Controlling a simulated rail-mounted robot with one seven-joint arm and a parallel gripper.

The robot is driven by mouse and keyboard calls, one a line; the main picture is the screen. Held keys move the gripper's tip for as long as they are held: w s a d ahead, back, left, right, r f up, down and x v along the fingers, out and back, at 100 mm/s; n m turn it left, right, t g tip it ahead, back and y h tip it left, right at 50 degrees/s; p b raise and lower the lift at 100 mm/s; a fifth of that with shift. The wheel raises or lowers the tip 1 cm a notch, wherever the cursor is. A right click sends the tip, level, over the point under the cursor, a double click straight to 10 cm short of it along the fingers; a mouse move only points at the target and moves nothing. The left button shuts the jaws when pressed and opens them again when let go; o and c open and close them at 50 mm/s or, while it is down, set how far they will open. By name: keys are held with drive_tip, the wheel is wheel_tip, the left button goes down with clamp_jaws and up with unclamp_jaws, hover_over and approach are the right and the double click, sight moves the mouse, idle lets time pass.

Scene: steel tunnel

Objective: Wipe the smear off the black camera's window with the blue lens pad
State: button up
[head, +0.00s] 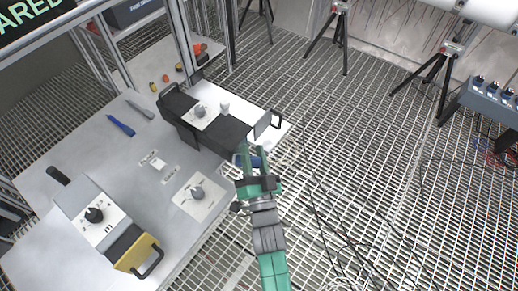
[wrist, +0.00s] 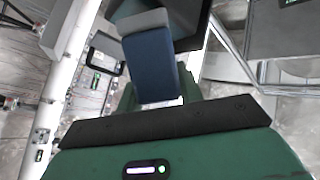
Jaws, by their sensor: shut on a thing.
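The black camera (head: 232,130) lies on the bench, a white plate with a knob on its top and a black handle at its right end. My gripper (head: 250,163) is beside its near right end, low in front of it. The gripper is shut on the blue lens pad (wrist: 150,65), a blue block with a grey top strip. Only a little blue shows between the jaws in the head view. In the wrist view a dark, box-like shape (wrist: 190,12) is just behind the pad; I cannot tell if they touch. I cannot make out the window or its smear.
Tripods (head: 342,35) stand on the grating at the back. Cables run over the open grating at right.

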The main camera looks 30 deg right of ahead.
drive_tip(key=shift+s+a, duration=0.2)
drive_tip(key=shift+a, duration=0.1)
drive_tip(key=shift+f+b, duration=0.55)
drive_tip(key=shift+b, duration=0.1)
drive_tip(key=w+d+p, duration=0.1)
drive_tip(key=w+d, duration=0.2)
drive_tip(key=d, duration=0.3)
drive_tip(key=shift+w, duration=0.2)
drive_tip(key=shift+r, duration=0.15)
drive_tip(key=shift+s, duration=0.1)
drive_tip(key=shift+s+a, duration=0.4)
drive_tip(key=shift+a, duration=0.35)
drive_tip(key=shift+s+a, duration=0.35)
drive_tip(key=shift+a, duration=0.4)
drive_tip(key=shift+a, duration=0.1)
